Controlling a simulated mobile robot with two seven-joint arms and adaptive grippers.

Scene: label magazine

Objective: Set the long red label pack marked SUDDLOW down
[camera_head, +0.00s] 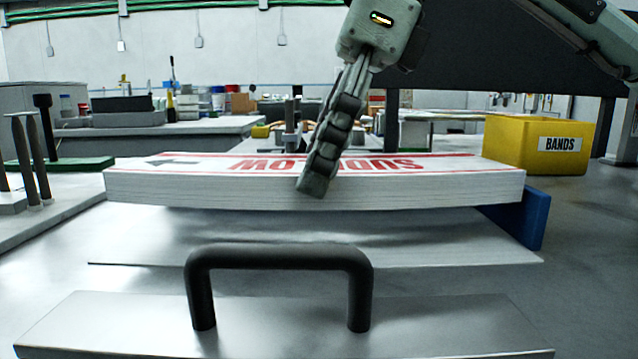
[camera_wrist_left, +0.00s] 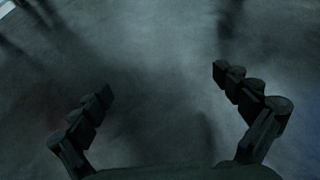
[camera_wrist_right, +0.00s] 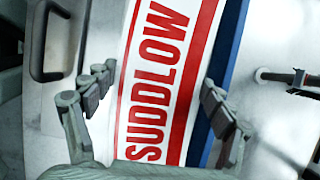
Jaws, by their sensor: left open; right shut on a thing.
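The long SUDDLOW label pack (camera_head: 440,186) is a thick white stack with red print and a red stripe on top. It lies level across the middle of the head view, above a bare metal plate (camera_head: 300,245), with a dark shadow below it. I cannot tell whether it touches anything beneath. My right gripper (camera_wrist_right: 157,82) is shut across the pack's width, one finger down its near side; its lettering (camera_wrist_right: 155,90) shows between the fingers in the right wrist view. My left gripper (camera_wrist_left: 162,80) is open and empty over a dark grey surface, out of the head view.
A black handle (camera_head: 280,257) on a metal part stands in front of the pack. A blue part (camera_head: 533,220) is at the pack's right end. A yellow BANDS bin (camera_head: 535,155) stands behind right. Dark posts (camera_head: 40,155) stand at left.

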